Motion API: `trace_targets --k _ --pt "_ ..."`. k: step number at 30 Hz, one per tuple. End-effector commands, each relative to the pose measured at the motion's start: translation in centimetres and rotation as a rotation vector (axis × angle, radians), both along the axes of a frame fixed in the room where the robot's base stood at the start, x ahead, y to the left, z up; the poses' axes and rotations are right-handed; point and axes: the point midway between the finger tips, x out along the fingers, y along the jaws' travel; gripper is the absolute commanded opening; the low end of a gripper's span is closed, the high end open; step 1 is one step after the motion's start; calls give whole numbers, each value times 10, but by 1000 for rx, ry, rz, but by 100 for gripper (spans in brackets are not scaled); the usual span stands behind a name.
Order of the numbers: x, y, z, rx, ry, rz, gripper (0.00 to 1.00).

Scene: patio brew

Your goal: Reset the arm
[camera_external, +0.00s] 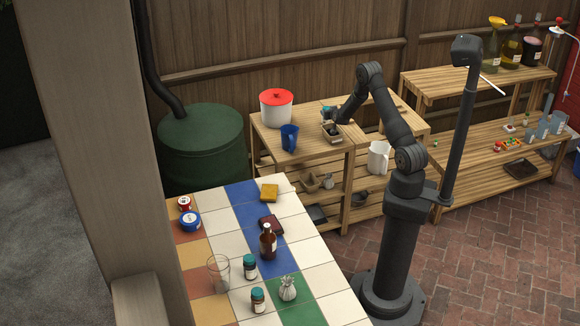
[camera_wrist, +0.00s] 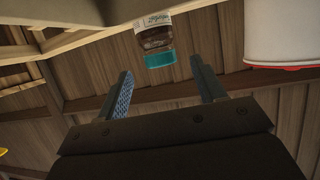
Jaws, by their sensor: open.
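My arm reaches over the wooden bench at the back in the external view. My gripper (camera_external: 332,120) is near the bench top, between the red-lidded pot and the white jug. In the wrist view my gripper (camera_wrist: 161,68) is open, with its two fingers wide apart. A small jar (camera_wrist: 154,37) with a teal lid (camera_wrist: 160,60) appears upside down in that view, in the gap between the fingertips. Nothing is seen gripped. Whether the jar lies between the fingers or just beyond them I cannot tell.
A white pot (camera_external: 276,112) with a red lid and a blue mug (camera_external: 289,139) stand left of my gripper. A white jug (camera_external: 378,158) stands to the right. The tiled table (camera_external: 320,252) holds bottles, tins and a glass. A dark post (camera_external: 461,130) rises beside my arm.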

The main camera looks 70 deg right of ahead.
Motion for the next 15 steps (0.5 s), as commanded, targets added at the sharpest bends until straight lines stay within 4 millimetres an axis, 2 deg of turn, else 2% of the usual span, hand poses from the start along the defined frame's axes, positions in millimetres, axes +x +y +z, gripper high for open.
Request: trace_targets --k 6,15 --pt "21 -28 -16 0 0 -1 63" --pt "46 -59 -32 1 0 -1 63"
